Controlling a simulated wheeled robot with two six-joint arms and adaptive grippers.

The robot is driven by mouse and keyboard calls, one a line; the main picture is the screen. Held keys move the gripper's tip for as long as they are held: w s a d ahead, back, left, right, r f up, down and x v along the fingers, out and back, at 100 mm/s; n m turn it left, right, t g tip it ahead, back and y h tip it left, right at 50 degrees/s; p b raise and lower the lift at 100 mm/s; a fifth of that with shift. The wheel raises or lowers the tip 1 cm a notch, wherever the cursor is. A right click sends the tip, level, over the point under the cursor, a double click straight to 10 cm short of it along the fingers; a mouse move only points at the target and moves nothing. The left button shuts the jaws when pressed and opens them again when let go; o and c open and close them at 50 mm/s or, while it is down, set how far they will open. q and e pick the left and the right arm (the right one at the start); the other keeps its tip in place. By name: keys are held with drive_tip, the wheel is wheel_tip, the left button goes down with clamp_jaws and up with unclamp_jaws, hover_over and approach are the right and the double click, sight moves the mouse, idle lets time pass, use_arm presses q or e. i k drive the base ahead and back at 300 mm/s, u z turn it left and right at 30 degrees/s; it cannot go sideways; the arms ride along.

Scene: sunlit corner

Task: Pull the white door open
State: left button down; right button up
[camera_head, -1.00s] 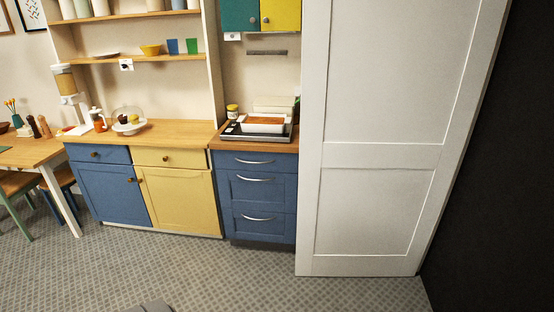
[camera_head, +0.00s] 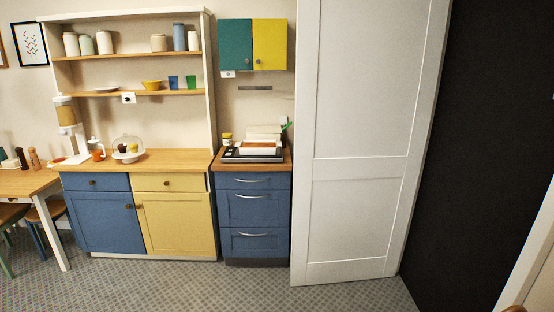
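The white door (camera_head: 360,160) is a tall panelled door standing right of the blue drawer unit. Its face is turned towards me and its top is cut off by the frame. A dark area (camera_head: 470,150) lies directly to the right of its right edge. I cannot see a handle on the visible face, and I cannot tell how far the door stands open. Neither of my grippers is in view.
A blue drawer unit (camera_head: 252,220) with a worktop stands left of the door. Blue and yellow cabinets (camera_head: 140,215) stand further left, beside a table (camera_head: 30,185). A pale frame edge (camera_head: 530,255) shows at the lower right. The grey patterned floor (camera_head: 200,288) in front is clear.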

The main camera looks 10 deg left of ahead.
sight(367, 72)
drive_tip(key=u, duration=0.7)
drive_tip(key=i, duration=1.45)
drive_tip(key=u, duration=0.45)
drive_tip(key=i, duration=1.2)
drive_tip(key=z, duration=1)
drive_tip(key=i, duration=0.8)
drive_tip(key=z, duration=0.9)
